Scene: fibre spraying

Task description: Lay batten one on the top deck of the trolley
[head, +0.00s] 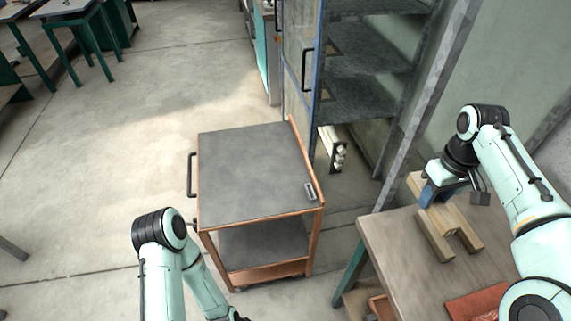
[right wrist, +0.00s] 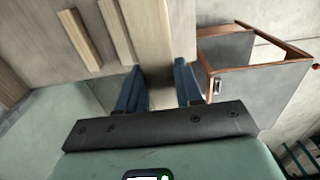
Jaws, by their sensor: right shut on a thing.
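The trolley stands left of the workbench in the head view. Its grey top deck (head: 250,172) has an orange rim and carries no batten. The deck also shows at the right of the right wrist view (right wrist: 245,85). My right gripper (head: 430,194) is over the bench, its blue fingers shut on a pale wooden batten (right wrist: 147,45). The batten runs lengthwise between the fingers; I cannot tell how far it is above the bench. Two other battens lie beside it on the bench, one (right wrist: 78,38) further left than the other (right wrist: 115,32). My left gripper is out of view.
The workbench (head: 385,245) is at the lower right, with a reddish-brown item (head: 478,303) at its front. A small grey fitting (head: 310,191) sits at the deck's right edge. A tall shelf cabinet (head: 365,98) stands behind the trolley. The floor left of the trolley is clear.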

